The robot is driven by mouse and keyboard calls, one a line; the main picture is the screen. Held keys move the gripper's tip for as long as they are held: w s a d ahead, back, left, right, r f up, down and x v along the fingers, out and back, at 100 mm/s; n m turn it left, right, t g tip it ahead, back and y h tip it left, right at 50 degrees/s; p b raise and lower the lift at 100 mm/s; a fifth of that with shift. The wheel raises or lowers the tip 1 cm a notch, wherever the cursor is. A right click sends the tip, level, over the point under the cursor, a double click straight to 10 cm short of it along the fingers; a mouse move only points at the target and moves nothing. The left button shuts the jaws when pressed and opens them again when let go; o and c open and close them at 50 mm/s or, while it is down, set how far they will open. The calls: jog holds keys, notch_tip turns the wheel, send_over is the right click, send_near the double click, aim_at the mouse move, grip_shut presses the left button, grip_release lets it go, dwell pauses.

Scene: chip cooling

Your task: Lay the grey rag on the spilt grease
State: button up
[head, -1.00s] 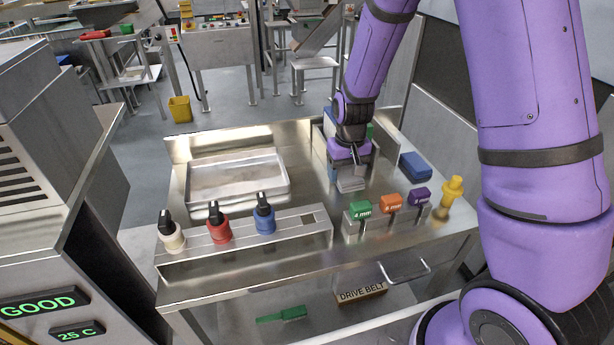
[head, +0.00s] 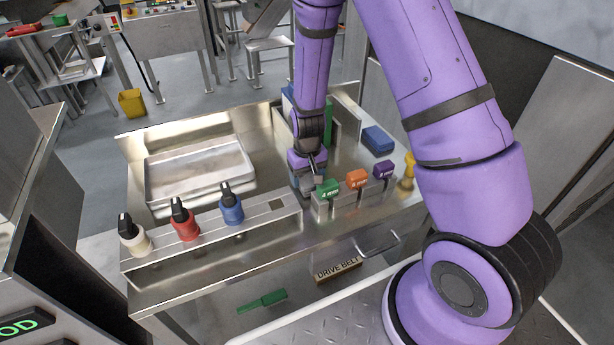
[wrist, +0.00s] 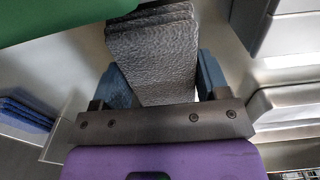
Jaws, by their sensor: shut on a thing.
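My gripper (head: 308,192) is shut on the grey rag (wrist: 155,55). In the wrist view the rag is a folded, textured grey wad between the two blue fingers, sticking out past them. In the head view my gripper is low over the steel bench, close behind and left of the green 4 mm handle (head: 327,188). The rag is mostly hidden there by the gripper and the handle. I cannot make out the spilt grease in either view.
Orange (head: 357,180) and purple (head: 384,170) handles stand right of the green one. White, red (head: 184,222) and blue bottles stand in a rack (head: 275,207) at the left. A shallow steel tray (head: 160,212) lies behind them. A blue block (head: 378,141) lies at right.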

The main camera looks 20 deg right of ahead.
aim_at(307, 175)
jog(key=shift+f, duration=0.2)
jog(key=o, duration=0.9)
jog(key=shift+f, duration=0.1)
notch_tip(307, 175, up, 12)
jog(key=shift+r, duration=0.25)
